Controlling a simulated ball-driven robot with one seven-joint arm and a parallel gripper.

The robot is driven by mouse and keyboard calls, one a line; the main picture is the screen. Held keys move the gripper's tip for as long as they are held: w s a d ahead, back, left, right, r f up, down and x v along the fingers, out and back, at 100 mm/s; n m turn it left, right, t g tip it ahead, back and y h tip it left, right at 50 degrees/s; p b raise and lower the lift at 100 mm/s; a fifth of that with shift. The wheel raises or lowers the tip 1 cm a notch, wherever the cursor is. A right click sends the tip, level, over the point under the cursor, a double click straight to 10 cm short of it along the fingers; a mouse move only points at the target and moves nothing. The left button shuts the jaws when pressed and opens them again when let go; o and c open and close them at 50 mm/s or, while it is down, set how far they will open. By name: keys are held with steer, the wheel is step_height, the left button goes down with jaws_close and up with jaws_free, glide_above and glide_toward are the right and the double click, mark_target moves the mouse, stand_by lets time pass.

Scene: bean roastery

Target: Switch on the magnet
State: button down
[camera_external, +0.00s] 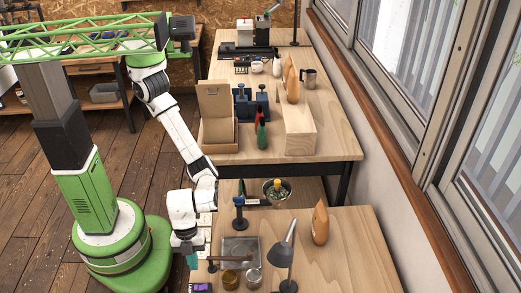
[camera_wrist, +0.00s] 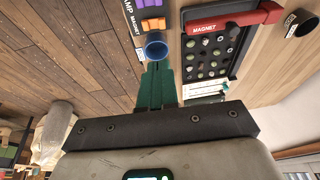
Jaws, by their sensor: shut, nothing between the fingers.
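A purple switch box (camera_wrist: 147,5) is at the top of the wrist view, labelled MAGNET and a partly cut-off word ending in MP. Orange switch parts (camera_wrist: 152,25) sit on it by the MAGNET label; their on or off position cannot be told. In the external view the box (camera_external: 201,287) is at the bench's near left edge. A bar with a red MAGNET label (camera_wrist: 206,28) lies across a tray (camera_wrist: 181,82) holding dark and green pieces. My gripper (camera_wrist: 156,68) has teal fingers, shut and empty, pointing toward the box, apparently apart from it. It also shows in the external view (camera_external: 192,262).
A blue hollow round piece (camera_wrist: 155,45) stands between my fingertips and the orange parts in the wrist view. A desk lamp (camera_external: 284,255), small jars (camera_external: 231,279) and a wooden upright piece (camera_external: 320,222) stand on the near bench.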

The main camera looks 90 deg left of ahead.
steer(key=shift+d, duration=0.1)
stand_by(0.3)
steer(key=x, duration=0.8)
steer(key=a+x, duration=0.1)
steer(key=x, duration=0.3)
steer(key=shift+w+d+f, duration=0.15)
steer(key=shift+f, duration=0.3)
steer(key=shift+w+f, duration=0.1)
steer(key=shift+f, duration=0.4)
steer(key=shift+w+f+g+b, duration=0.45)
steer(key=shift+f+g, duration=0.25)
steer(key=shift+g, duration=0.1)
steer(key=shift+s+r, duration=0.15)
steer(key=shift+r, duration=0.05)
